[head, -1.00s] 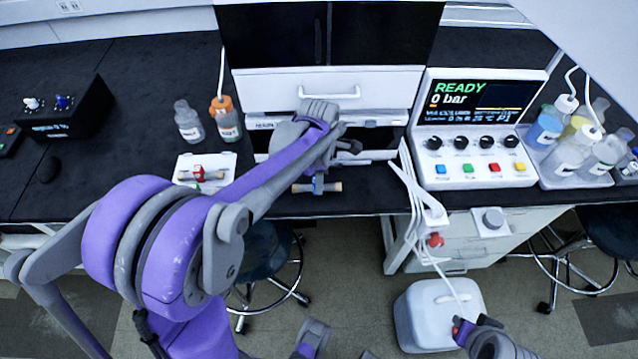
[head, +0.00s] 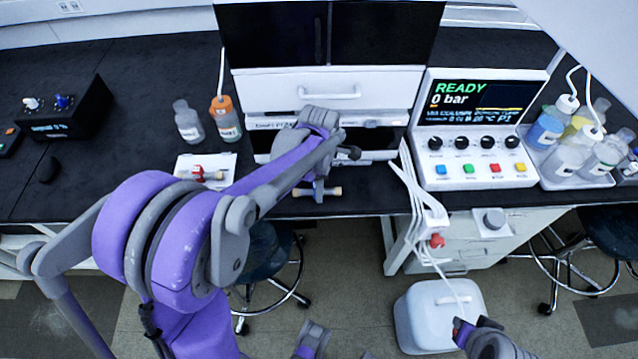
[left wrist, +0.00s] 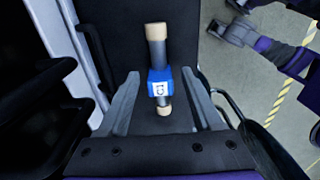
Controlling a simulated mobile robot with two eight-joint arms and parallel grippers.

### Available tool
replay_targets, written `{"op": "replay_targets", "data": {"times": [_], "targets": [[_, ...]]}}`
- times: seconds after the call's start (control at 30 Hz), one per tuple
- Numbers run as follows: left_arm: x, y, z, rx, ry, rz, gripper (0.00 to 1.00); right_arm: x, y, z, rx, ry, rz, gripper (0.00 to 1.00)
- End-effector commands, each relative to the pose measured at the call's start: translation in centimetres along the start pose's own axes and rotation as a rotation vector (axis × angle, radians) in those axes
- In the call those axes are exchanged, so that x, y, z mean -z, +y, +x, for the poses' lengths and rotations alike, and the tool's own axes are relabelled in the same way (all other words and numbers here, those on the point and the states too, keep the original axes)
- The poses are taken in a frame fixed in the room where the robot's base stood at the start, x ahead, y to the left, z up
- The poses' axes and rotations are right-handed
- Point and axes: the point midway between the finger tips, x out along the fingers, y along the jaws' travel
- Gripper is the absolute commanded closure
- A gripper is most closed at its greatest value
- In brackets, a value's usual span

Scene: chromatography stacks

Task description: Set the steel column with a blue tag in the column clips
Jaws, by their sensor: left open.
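The steel column with a blue tag (left wrist: 157,45) shows in the left wrist view, over a dark surface, with tan ends and a blue tag (left wrist: 160,83) around its lower part. My left gripper (left wrist: 159,88) is open, with one finger on each side of the column near the tag. In the head view the column (head: 332,190) lies crosswise near the bench's front edge, under my left gripper (head: 318,188), which hides its middle. My right arm's end (head: 488,338) is at the lower right; its fingers are unclear. I cannot make out the column clips.
A white tray (head: 186,162) with a red-tagged column (head: 200,174) is left of my left forearm. Bottles (head: 226,125) stand behind it. A control box (head: 478,155) and a bottle tray (head: 590,180) are right. White tubing (head: 418,190) hangs over the bench edge.

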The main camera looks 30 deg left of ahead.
Motion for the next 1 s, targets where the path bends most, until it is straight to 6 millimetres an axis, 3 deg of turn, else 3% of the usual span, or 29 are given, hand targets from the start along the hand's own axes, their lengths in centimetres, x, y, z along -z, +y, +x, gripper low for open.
{"op": "replay_targets", "data": {"times": [0.17, 0.4, 0.6, 0.77, 1.0], "targets": [[0.0, 0.0, -2.4, 0.0, 0.0, 0.0, 0.33, 0.3, 0.0, -0.5, 0.0, 0.002, 0.0, 0.76], [0.0, 0.0, -7.7, 0.0, 0.0, -0.001, 0.33, 0.7, 0.0, -1.1, 0.0, 0.004, 0.0, 0.76], [0.0, 0.0, -11.0, 0.0, 0.0, -0.001, 0.33, 0.9, 0.0, -1.4, 0.0, 0.005, 0.0, 0.76], [0.0, 0.0, -12.1, 0.0, 0.0, 0.0, 0.33, 0.9, 0.0, -1.4, 0.0, 0.005, 0.0, 0.76], [0.0, 0.0, -12.2, 0.0, 0.0, 0.0, 0.33, 0.9, 0.0, -1.4, 0.0, 0.005, 0.0, 0.76]]}}
